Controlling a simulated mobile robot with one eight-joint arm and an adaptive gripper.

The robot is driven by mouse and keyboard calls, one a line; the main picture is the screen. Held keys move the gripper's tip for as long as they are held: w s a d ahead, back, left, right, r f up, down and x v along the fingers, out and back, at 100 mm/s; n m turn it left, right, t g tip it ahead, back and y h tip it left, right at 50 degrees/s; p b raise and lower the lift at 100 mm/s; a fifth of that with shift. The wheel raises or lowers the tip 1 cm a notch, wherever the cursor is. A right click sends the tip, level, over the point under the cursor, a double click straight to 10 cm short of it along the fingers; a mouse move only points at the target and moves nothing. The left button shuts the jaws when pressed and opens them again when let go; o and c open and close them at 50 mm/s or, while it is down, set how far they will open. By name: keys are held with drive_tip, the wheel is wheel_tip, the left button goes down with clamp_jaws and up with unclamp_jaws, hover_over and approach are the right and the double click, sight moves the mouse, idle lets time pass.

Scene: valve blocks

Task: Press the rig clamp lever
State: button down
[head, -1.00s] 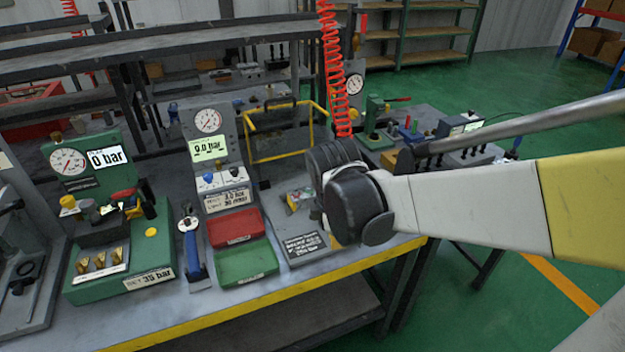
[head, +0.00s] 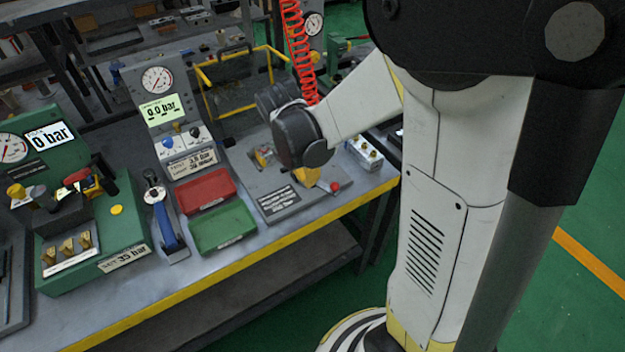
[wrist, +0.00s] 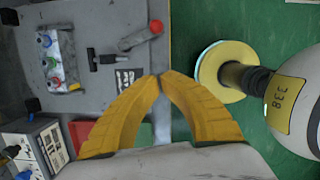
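The rig clamp lever, a grey arm with a red knob (wrist: 156,27), lies near the bench's front edge in the wrist view. Its red knob also shows in the head view (head: 334,187), just right of my gripper. My gripper (wrist: 160,76) has two yellow fingers whose tips meet, with nothing between them. In the head view my gripper (head: 305,177) points down over the grey rig plate (wrist: 105,22), mostly hidden behind my wrist. The knob is apart from the fingertips. A black T-shaped handle (wrist: 103,58) and a block with coloured ports (wrist: 55,60) sit on the plate.
Red (head: 206,191) and green (head: 222,228) trays lie left of the plate, beside a gauge panel (head: 165,105) reading 0.0 bar. A blue-handled tool (head: 168,225) lies farther left. A metal block (head: 363,154) stands at right. Floor lies beyond the yellow bench edge.

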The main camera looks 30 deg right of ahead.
drive_tip(key=b+x, duration=0.3)
drive_tip(key=x, duration=0.4)
drive_tip(key=shift+w+f, duration=0.1)
drive_tip(key=shift+f, duration=0.3)
drive_tip(key=d, duration=0.1)
drive_tip(key=d+b, duration=0.1)
drive_tip(key=d+f, duration=0.1)
drive_tip(key=shift+w+d+f, duration=0.1)
drive_tip(key=shift+w+d, duration=0.2)
drive_tip(key=shift+d, duration=0.25)
drive_tip(key=shift+d+n, duration=0.25)
drive_tip(key=shift+n, duration=0.05)
